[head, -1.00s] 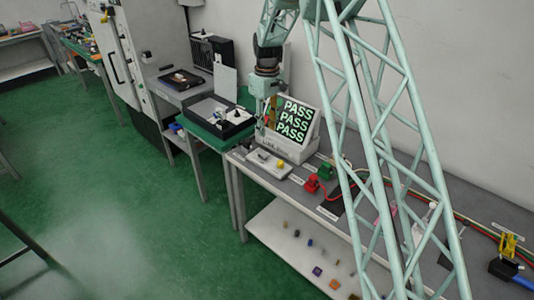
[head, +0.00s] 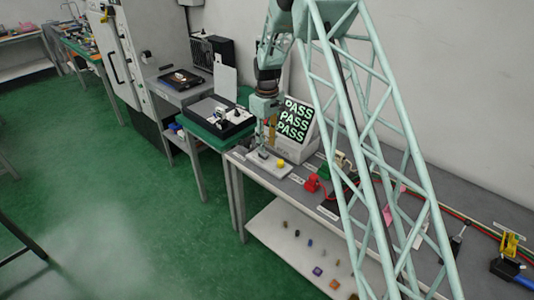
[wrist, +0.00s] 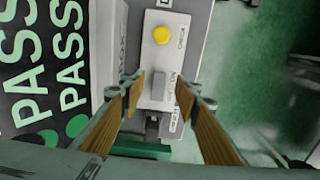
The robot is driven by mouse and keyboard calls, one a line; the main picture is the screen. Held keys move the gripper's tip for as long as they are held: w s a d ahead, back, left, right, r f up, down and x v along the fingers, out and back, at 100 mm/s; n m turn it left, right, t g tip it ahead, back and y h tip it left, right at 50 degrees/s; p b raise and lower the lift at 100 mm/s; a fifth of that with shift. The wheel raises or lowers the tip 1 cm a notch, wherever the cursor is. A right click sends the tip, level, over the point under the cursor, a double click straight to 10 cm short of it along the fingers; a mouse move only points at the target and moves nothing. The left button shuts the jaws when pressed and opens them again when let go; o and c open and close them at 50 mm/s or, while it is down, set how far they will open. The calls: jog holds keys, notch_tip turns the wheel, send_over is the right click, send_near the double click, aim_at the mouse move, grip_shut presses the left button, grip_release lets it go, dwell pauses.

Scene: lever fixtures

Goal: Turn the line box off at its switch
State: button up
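A pale switch plate (head: 270,168) lies on the bench below the PASS display. It carries a round yellow button (wrist: 161,35) and a small grey upright block (wrist: 158,86), which looks like a switch. A darker piece (wrist: 152,127) shows nearer the wrist; I cannot tell what it is. Labels beside these parts are too small to read surely. My gripper (wrist: 160,95) points down over the plate, its wood-coloured fingers apart and empty. In the wrist view the grey block appears between the fingers, with gaps on both sides. I cannot tell the switch's position.
The white box with the PASS display (head: 297,118) stands close behind the plate. A red clamp-like part (head: 311,182) is to the right on the bench. A black tray (head: 222,117) sits on the green surface at left. The bench front edge is close to the plate.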

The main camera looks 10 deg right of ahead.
aim_at(267, 155)
jog(key=shift+f, duration=2.55)
jog(key=shift+c, duration=0.5)
jog(key=c, duration=0.8)
